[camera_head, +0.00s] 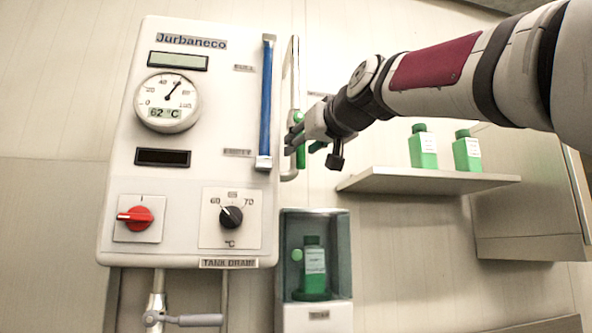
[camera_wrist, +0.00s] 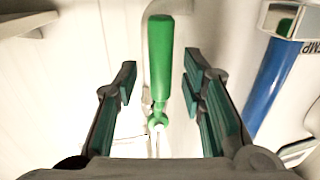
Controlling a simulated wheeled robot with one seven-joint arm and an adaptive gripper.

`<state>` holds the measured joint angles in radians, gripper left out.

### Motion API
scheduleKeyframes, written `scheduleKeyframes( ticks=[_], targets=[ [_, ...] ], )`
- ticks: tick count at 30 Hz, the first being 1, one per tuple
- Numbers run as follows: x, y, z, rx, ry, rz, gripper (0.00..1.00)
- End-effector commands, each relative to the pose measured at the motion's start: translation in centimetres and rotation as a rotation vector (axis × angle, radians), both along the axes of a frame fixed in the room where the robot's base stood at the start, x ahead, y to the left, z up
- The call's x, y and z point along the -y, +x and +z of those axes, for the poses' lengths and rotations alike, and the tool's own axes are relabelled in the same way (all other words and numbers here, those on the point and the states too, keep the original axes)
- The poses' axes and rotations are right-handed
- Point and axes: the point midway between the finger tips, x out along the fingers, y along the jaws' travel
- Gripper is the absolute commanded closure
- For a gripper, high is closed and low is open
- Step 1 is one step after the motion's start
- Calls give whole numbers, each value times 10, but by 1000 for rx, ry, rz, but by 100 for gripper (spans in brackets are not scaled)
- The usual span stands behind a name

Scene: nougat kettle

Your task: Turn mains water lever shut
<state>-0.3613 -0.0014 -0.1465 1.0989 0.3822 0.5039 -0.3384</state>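A green lever handle (camera_head: 298,118) is on the white pipe just right of the panel in the head view, partly hidden by my gripper. In the wrist view the green lever (camera_wrist: 160,62) runs lengthwise up the middle of the picture, with its narrower pivot end lower down. My gripper (camera_head: 297,140) is at the lever. In the wrist view my gripper (camera_wrist: 158,85) is open, with one finger on each side of the lever and visible gaps between. Whether the fingers are deep enough to surround it is hard to tell.
The white Jurbaneco panel (camera_head: 190,190) with a blue sight tube (camera_head: 266,100) stands left of my gripper. A grey lever (camera_head: 195,320) is under it. A shelf (camera_head: 400,181) with green bottles (camera_head: 423,150) is at right. A niche (camera_head: 341,255) holds another bottle (camera_head: 314,265).

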Motion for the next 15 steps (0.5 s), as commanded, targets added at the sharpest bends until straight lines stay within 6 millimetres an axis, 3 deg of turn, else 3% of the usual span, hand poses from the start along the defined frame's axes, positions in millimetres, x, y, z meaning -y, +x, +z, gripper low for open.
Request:
scheduleKeyframes(
  ticks=[6,14,15],
  targets=[
    [-6,13,0,0,0,0,63],
    [-6,13,0,0,0,0,63],
    [-6,13,0,0,0,0,67]
  ],
)
